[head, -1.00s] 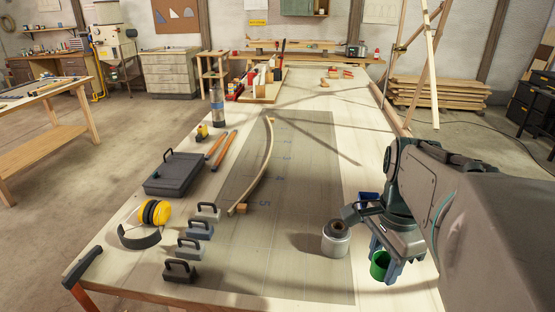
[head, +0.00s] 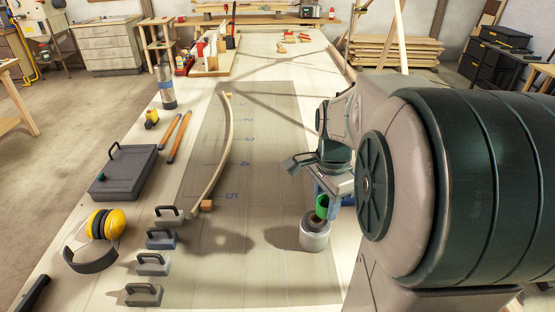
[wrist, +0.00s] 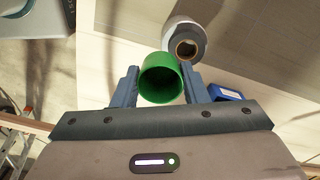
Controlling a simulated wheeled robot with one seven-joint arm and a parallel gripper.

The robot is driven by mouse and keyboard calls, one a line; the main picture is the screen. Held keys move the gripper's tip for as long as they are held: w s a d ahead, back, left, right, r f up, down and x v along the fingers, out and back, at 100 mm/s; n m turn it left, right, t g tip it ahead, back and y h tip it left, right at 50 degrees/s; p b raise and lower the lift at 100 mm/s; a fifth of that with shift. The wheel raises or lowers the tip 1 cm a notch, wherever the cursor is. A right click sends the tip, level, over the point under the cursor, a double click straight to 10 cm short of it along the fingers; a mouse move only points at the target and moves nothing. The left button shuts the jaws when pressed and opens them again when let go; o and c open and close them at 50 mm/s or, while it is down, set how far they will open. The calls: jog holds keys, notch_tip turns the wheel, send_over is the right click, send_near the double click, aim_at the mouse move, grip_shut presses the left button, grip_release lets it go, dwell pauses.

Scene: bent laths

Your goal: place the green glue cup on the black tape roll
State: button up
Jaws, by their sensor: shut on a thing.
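The green glue cup (head: 322,206) is held between the fingers of my gripper (head: 327,198). In the wrist view the cup (wrist: 161,80) sits between both blue-grey fingers (wrist: 160,88), its open mouth showing. The black tape roll (head: 314,225) lies on top of a pale grey-white tin. In the wrist view the roll (wrist: 186,46) shows just beyond the cup, a little right. In the head view the cup appears just above the roll and hides part of it. I cannot tell whether they touch.
The pale tin (head: 314,240) stands on the grey mat (head: 270,170). A blue container (wrist: 226,92) is close to the right finger in the wrist view. A bent lath (head: 224,150), several handled weights (head: 152,264), yellow earmuffs (head: 105,224) and a dark case (head: 124,172) lie to the left.

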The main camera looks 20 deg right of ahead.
send_over(316, 219)
notch_tip(316, 219, down, 3)
jog(key=shift+r+p, duration=0.15)
jog(key=shift+p, duration=0.2)
jog(key=shift+f+p, duration=0.3)
jog(key=shift+f, duration=1.7)
jog(key=shift+f, duration=0.15)
jog(key=o, duration=0.9)
jog(key=shift+o, duration=0.2)
